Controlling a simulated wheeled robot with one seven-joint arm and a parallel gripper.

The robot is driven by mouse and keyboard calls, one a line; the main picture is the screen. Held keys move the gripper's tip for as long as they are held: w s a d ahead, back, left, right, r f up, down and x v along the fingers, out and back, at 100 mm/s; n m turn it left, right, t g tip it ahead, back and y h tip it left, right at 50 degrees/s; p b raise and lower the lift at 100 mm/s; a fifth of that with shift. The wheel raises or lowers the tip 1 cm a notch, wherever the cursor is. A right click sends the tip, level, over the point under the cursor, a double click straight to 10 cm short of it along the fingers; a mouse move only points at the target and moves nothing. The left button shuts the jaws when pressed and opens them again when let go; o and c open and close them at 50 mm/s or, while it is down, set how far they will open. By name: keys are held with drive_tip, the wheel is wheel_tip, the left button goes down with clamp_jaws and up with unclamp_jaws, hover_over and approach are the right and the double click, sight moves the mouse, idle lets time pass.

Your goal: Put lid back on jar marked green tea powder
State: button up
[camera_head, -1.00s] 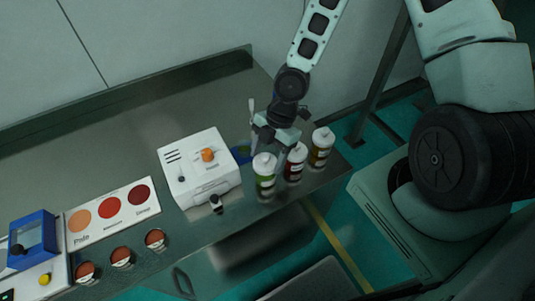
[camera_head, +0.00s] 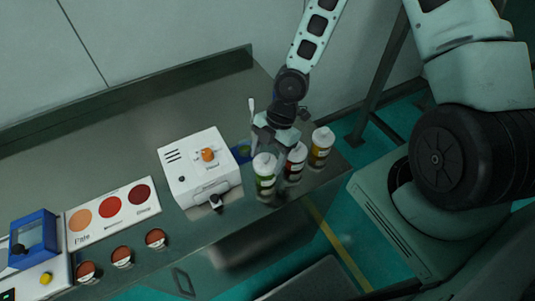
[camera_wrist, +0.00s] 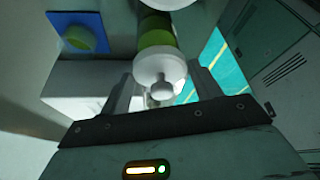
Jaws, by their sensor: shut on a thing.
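The jar with a green label (camera_head: 264,178) stands upright at the left of a row of three jars near the table's right end; its top looks white. The label text is too small to read. My gripper (camera_wrist: 160,80) is shut on a white lid (camera_wrist: 153,66) whose round knob points toward the wrist camera. Green surfaces show just beyond the lid in the wrist view, but I cannot tell whether the lid touches the jar. In the head view my gripper (camera_head: 275,145) is just behind the jars, its fingertips partly hidden.
A jar with a red label (camera_head: 295,166) and a yellow one (camera_head: 321,148) stand close to the right. A blue tray with green contents (camera_wrist: 80,38) lies near the gripper. The rear left tabletop is clear.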

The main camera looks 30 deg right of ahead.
idle(0.9)
drive_tip(key=o, duration=1.3)
drive_tip(key=shift+r+p, duration=3.5)
drive_tip(key=shift+p, duration=0.1)
clamp_jaws()
